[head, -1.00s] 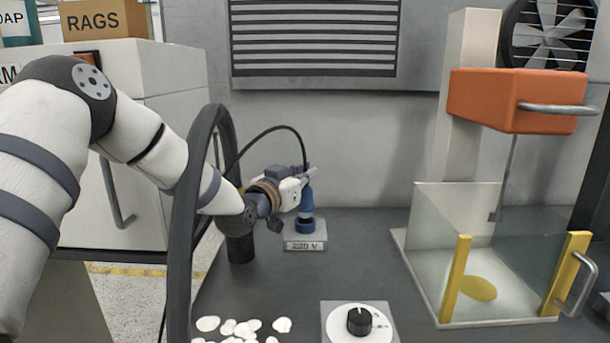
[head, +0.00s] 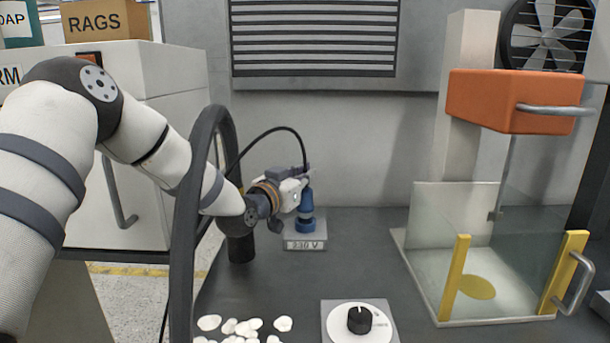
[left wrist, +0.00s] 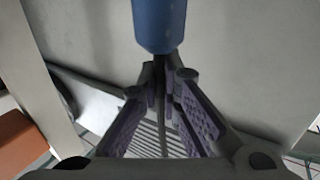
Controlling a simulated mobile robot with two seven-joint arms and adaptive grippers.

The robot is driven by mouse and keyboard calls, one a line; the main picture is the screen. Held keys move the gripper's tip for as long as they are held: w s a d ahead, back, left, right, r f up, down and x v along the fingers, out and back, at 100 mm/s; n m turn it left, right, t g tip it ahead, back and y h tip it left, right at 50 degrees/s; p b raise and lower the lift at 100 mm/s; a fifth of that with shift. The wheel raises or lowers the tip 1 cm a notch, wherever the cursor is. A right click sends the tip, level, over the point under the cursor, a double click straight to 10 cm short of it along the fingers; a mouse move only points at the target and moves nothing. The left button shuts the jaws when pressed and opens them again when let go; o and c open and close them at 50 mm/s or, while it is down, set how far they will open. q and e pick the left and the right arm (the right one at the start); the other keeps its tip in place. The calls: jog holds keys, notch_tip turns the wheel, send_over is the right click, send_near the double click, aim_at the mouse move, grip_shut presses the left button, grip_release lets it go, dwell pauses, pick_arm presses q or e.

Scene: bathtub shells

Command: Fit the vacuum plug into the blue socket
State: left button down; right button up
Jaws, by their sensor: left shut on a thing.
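My left gripper (head: 304,183) is shut on the blue plug (head: 307,200) and holds it upright near the back of the dark worktop. A black cable arcs from the plug's top to the left. The blue socket (head: 304,229) stands on a small grey base marked 230 V, directly below the plug. Plug and socket look in line, but I cannot tell how far the plug sits in it. In the left wrist view the blue plug (left wrist: 158,26) shows at the top, at the tips of the fingers; the socket cannot be made out there. My right gripper is not in view.
A thick dark hoop (head: 187,230) stands in front of my left forearm. A black dial on a white plate (head: 360,321) and several white shells (head: 240,327) lie at the front. A glass-walled box with yellow posts (head: 452,279) stands right. Worktop between is clear.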

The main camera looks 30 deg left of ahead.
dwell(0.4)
pick_arm(q)
jog(key=shift+f, duration=0.35)
jog(key=shift+f, duration=0.85)
jog(key=shift+f, duration=0.25)
jog(key=c, duration=1.7)
grip_release()
jog(key=s, duration=1.2)
jog(key=shift+d, duration=0.2)
